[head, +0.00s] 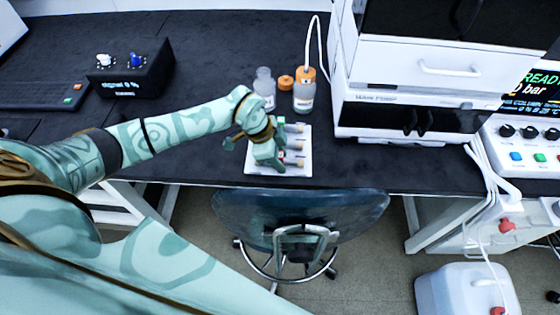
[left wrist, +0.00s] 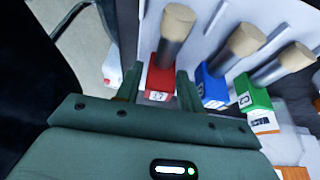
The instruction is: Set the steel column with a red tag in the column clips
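The steel column with a red tag (left wrist: 162,75) has a tan end cap and lies on the white tray (head: 253,165). In the left wrist view its red tag sits between the two fingers of my left gripper (left wrist: 158,92). The fingers are apart, with a narrow gap seen beside the tag, so the gripper looks open around it. In the head view my left gripper (head: 268,158) is low over the tray's left part and hides the tag ends of the columns. My right gripper is not in view. I cannot make out the column clips.
Columns with a blue tag (left wrist: 211,87) and a green tag (left wrist: 249,95) lie close beside the red one. Bottles (head: 304,97) stand behind the tray. A white instrument (head: 400,75) stands to the right, and a black box (head: 130,78) at left. A chair (head: 300,215) stands in front.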

